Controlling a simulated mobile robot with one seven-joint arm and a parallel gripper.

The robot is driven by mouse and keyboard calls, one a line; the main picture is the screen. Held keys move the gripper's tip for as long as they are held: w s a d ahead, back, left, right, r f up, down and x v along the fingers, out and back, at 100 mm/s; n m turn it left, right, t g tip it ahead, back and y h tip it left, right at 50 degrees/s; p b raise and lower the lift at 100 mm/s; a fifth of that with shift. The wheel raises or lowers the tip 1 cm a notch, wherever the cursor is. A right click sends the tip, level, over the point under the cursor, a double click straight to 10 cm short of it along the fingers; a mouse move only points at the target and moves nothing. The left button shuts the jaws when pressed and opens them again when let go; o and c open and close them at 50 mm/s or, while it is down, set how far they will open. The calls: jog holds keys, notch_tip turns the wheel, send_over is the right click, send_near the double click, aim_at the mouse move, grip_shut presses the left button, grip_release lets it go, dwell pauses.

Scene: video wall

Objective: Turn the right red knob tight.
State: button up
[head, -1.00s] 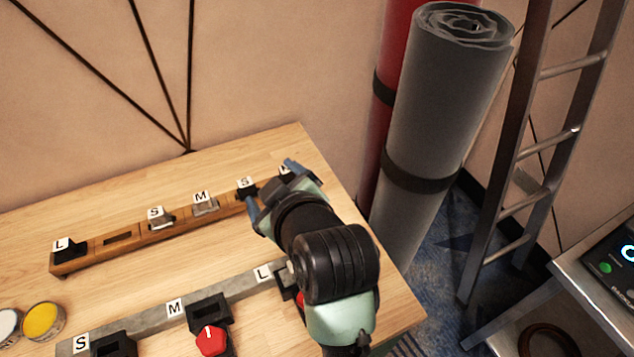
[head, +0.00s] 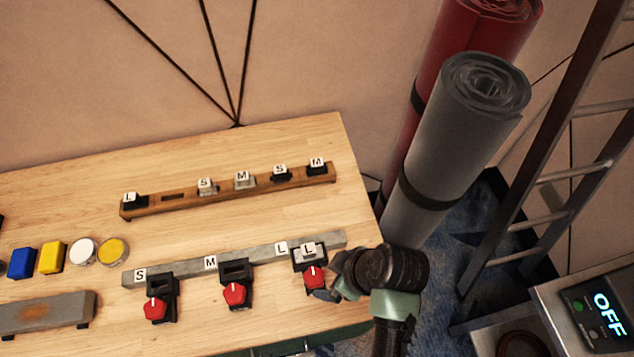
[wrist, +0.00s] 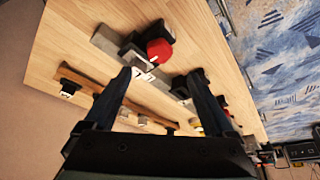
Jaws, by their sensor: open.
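The right red knob (head: 315,277) is on the front of the black clamp (head: 297,258) at the right end of the grey bar (head: 190,265). A metal piece labelled L (head: 308,249) sits in that clamp. My gripper (head: 328,281) is open and empty, close to the knob's right side. In the wrist view my gripper (wrist: 161,76) has its fingers spread, and the red knob (wrist: 159,50) shows just beyond the gap between them. I cannot tell whether a finger touches it.
Two more red knobs, middle (head: 235,294) and left (head: 155,309), sit on clamps along the bar. A wooden rack (head: 155,207) with labelled pieces lies behind. Rolled mats (head: 455,150) stand beyond the table's right edge. A screen (head: 606,312) reads OFF.

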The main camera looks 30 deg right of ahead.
aim_at(314, 276)
jog(key=x, duration=0.9)
jog(key=shift+w+f, duration=0.25)
jog(key=shift+f, duration=0.1)
jog(key=shift+c, duration=0.3)
jog(key=c, duration=1.3)
